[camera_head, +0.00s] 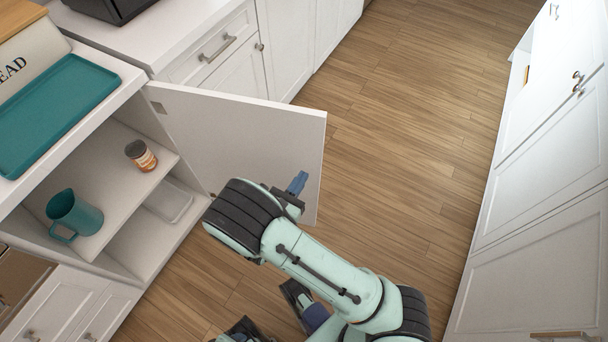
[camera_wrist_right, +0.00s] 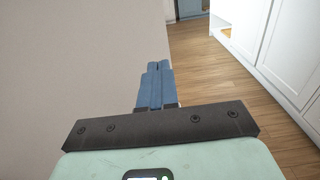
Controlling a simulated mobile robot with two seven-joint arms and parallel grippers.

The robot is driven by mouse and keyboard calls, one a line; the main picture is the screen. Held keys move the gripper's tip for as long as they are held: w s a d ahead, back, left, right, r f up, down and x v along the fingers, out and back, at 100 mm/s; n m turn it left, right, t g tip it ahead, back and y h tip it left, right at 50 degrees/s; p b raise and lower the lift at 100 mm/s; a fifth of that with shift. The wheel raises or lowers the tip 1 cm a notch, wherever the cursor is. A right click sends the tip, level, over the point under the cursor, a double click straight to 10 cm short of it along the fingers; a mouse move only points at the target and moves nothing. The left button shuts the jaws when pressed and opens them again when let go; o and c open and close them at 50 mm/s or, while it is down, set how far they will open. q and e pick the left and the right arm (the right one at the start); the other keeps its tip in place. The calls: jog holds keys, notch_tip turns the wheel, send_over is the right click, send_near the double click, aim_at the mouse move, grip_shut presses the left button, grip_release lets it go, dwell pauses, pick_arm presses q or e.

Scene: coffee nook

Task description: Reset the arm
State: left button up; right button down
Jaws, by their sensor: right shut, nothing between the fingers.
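My right arm reaches up from the bottom of the head view. Its gripper (camera_head: 298,182) is beside the inner face of the open cabinet door (camera_head: 235,135), near the free edge. In the right wrist view the two blue fingers of this gripper (camera_wrist_right: 157,72) lie together with nothing between them. A pale flat surface, likely the door (camera_wrist_right: 80,70), fills the left of that view; I cannot tell whether the fingers touch it. Low in the head view, a dark and blue part, likely my left gripper (camera_head: 308,308), is partly hidden by the right arm; its opening is unclear.
The open cabinet's shelf (camera_head: 112,165) holds a teal pitcher (camera_head: 78,212) and a brown jar (camera_head: 141,155). A clear container (camera_head: 168,202) is lower down. A teal tray (camera_head: 55,110) lies on top. White cabinets (camera_head: 555,180) line the right; wooden floor (camera_head: 410,110) between is clear.

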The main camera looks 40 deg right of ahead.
pick_arm(q)
jog(key=shift+s+d+r+p, duration=0.1)
jog(key=shift+s+r+p, duration=0.2)
jog(key=shift+s+r, duration=0.3)
pick_arm(e)
jog(key=s+a, duration=0.6)
jog(key=a, duration=0.2)
jog(key=shift+a, duration=0.3)
pick_arm(q)
jog(key=shift+f, duration=0.1)
